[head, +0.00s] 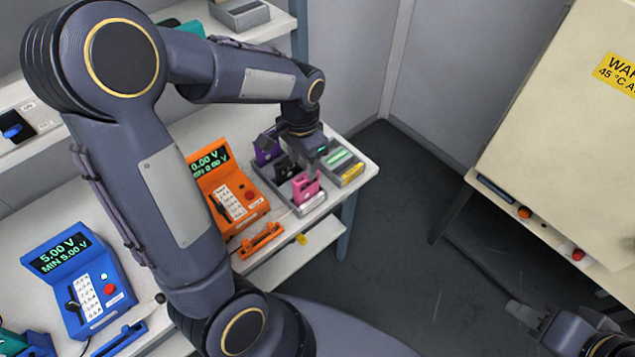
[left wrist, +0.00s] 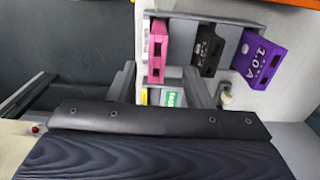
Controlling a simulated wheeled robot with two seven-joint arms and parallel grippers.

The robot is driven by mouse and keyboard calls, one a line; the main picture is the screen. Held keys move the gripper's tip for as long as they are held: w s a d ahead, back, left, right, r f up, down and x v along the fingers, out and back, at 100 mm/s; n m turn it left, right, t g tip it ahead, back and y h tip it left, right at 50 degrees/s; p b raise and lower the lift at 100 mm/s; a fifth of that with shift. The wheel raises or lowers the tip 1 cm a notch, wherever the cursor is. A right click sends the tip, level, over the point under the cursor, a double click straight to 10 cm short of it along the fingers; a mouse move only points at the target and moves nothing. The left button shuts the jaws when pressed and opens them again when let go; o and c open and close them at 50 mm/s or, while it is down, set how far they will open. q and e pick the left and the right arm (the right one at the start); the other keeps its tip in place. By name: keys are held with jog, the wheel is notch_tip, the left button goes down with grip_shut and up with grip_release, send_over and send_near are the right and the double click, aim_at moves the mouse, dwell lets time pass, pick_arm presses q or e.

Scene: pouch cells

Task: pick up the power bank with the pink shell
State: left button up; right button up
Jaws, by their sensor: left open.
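The power bank with the pink shell (head: 306,187) stands in a grey tray (head: 311,206), at the end nearest the aisle. It also shows in the left wrist view (left wrist: 158,52). A black power bank (head: 286,168) and a purple one (head: 267,149) stand beside it in the same tray. My left gripper (head: 304,150) hangs over the back edge of the tray, behind the black and pink shells. In the left wrist view its open fingers (left wrist: 163,85) lie just short of the pink shell, apart from it. My right gripper (head: 522,309) is at the lower right, over the floor.
A second grey tray (head: 343,166) with green and yellow cells stands right of the first. An orange meter (head: 226,191) and a blue meter (head: 80,277) stand on the white bench. A cream cabinet (head: 570,120) stands at the right. The floor between is clear.

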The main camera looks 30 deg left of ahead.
aim_at(306, 179)
pick_arm(q)
jog(key=f, duration=0.7)
jog(key=shift+w+d+p, duration=0.1)
jog(key=shift+d+p, duration=0.1)
jog(key=shift+p, duration=0.2)
grip_shut()
